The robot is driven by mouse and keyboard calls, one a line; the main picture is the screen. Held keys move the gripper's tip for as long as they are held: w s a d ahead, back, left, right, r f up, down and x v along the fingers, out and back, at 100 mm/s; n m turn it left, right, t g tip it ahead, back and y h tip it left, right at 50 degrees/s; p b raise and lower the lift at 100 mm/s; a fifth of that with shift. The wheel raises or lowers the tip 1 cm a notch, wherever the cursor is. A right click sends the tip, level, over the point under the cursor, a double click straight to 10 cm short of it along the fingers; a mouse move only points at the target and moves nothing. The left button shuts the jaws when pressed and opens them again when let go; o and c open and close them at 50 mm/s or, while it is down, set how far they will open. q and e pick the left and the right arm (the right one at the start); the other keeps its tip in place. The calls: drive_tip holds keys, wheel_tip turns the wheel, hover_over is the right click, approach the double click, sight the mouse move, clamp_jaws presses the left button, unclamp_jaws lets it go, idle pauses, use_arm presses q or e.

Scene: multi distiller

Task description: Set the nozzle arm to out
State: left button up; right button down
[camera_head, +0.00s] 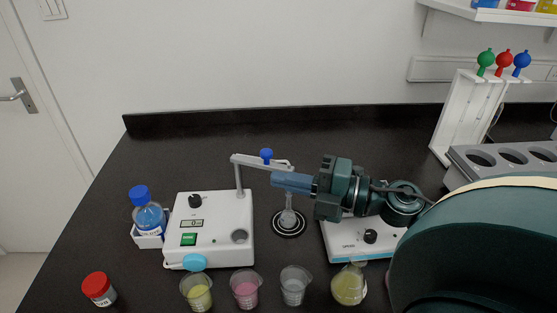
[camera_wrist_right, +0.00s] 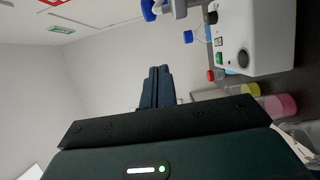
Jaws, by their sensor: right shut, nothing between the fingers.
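The nozzle arm (camera_head: 250,160) is a white bar with a blue knob (camera_head: 266,155). It runs from a post on the white distiller box (camera_head: 215,222) out to the right, with its end above a small flask on a round dark base (camera_head: 289,224). My right gripper (camera_head: 274,180) is shut and empty. It points left, with its fingertips just below the bar in the head view; I cannot tell if they touch it. In the wrist view the fingertips (camera_wrist_right: 159,70) show a gap from the blue knob (camera_wrist_right: 148,9) and bar at the top. My left gripper is out of view.
A blue-capped bottle (camera_head: 148,214) stands left of the box. Several cups, such as a pink one (camera_head: 246,291), and a red-capped jar (camera_head: 98,288) line the front. A hotplate (camera_head: 345,245) lies under my right arm. A pipette stand (camera_head: 455,120) is at right. The back counter is clear.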

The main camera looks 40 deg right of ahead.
sight(261, 163)
drive_tip(key=shift+w+d, duration=0.25)
drive_tip(key=shift+w, duration=0.5)
drive_tip(key=shift+w+d, duration=0.25)
drive_tip(key=shift+w, duration=0.55)
drive_tip(key=shift+w+d, duration=0.25)
drive_tip(key=shift+w, duration=0.5)
